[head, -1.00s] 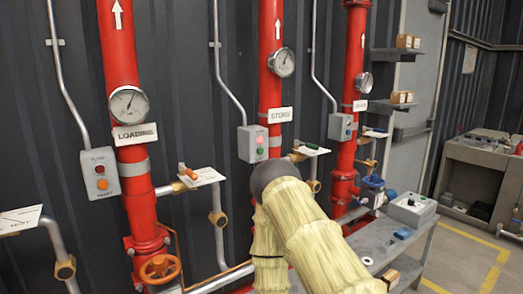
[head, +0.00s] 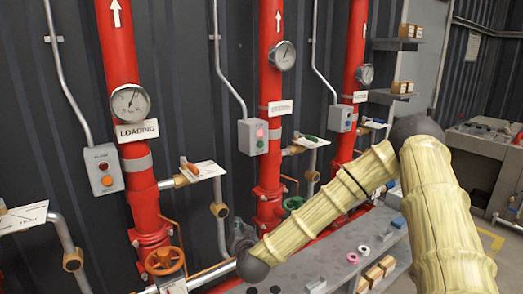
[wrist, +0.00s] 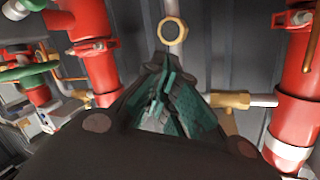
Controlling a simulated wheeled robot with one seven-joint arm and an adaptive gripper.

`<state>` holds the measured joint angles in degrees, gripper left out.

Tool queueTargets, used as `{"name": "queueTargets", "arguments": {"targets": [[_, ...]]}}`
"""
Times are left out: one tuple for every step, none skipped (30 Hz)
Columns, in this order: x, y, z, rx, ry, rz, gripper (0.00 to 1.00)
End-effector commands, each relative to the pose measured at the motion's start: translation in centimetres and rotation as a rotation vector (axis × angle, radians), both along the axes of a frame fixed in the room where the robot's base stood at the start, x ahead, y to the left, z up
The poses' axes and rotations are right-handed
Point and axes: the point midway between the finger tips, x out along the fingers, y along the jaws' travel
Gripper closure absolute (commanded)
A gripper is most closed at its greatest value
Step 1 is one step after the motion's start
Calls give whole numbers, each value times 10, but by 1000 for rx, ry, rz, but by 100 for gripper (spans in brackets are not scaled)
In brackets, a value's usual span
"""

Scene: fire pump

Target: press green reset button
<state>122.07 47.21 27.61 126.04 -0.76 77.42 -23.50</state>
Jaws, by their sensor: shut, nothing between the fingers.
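The green button (head: 260,144) is the lower of two on the grey control box (head: 246,138) beside the middle red pipe. A pink-red button (head: 260,133) sits just above it. My gripper (wrist: 161,70) has teal and dark grey fingers and is shut and empty in the wrist view. It points towards the grey wall and a metal pipe. The green button does not show in the wrist view. In the head view my forearm reaches down and left, below the middle box, and the fingers cannot be made out clearly. The gripper is apart from the box.
A left box (head: 103,170) carries red and orange buttons; another box (head: 341,119) is at right. Red pipes, gauges, label plates and an orange handwheel (head: 164,261) crowd the wall. A grey bench (head: 335,245) with small items runs below.

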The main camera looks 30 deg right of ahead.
Motion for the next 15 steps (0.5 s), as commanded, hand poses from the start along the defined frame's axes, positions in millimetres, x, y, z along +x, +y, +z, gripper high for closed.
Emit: {"name": "queueTargets", "arguments": {"targets": [[6,-17,26,4,-44,-42,100],[9,-25,39,6,-67,-63,100],[12,-38,55,8,-98,-95,100],[14,-47,68,8,-120,-118,100],[16,-57,81,9,-144,-143,100],[17,-70,98,12,-172,-175,100],[17,-80,110,13,-194,-199,100],[18,-89,122,14,-214,-223,100],[17,-102,137,17,-241,-256,100],[17,-112,148,18,-259,-279,100],[16,-121,158,19,-275,-302,100],[14,-132,171,22,-297,-331,100],[13,-140,180,24,-312,-350,100],[11,-147,187,26,-325,-368,100],[9,-156,196,27,-339,-391,100]]}}
